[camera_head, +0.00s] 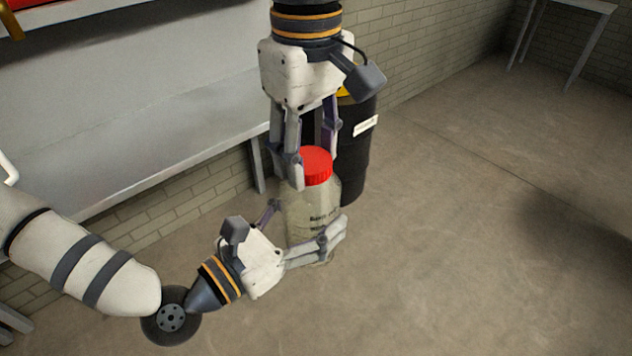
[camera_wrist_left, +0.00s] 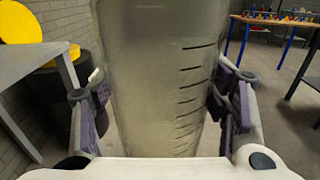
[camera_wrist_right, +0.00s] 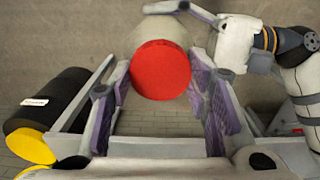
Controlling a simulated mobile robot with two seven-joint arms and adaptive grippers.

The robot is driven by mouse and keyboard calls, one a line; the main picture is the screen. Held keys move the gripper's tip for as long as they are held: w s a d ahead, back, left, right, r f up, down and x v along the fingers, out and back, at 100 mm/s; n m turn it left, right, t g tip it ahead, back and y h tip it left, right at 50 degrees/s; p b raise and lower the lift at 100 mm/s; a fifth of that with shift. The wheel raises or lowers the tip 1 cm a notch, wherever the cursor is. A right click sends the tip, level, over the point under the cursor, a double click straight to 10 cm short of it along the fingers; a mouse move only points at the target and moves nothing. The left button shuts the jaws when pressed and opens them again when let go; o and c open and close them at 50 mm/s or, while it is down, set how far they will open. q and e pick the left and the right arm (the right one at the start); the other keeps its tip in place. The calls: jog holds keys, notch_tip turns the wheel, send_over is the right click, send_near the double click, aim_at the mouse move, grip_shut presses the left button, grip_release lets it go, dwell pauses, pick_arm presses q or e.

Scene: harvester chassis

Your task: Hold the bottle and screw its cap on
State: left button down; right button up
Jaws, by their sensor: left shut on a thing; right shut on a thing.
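A tall translucent bottle (camera_head: 312,205) with dark print stands upright in the head view. Its graduated side fills the middle of the left wrist view (camera_wrist_left: 165,80). My left gripper (camera_head: 308,228) is shut around the bottle's body from the left, low on it. A red cap (camera_head: 316,165) sits at the top of the bottle, and its round top shows in the right wrist view (camera_wrist_right: 160,70). My right gripper (camera_head: 310,170) comes from above and is shut on the cap, one finger on each side. The joint between cap and neck is too small to judge.
A grey bench (camera_head: 150,140) runs along the brick wall at the left. A black drum (camera_head: 358,150) with a yellow top stands behind the bottle. The concrete floor (camera_head: 480,230) at the right is clear. A table with colourful items (camera_wrist_left: 275,20) stands far off.

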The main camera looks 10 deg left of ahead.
jog(key=o, duration=1.4)
jog(key=shift+r, duration=0.1)
notch_tip(320, 180, up, 12)
jog(key=shift+f, duration=0.1)
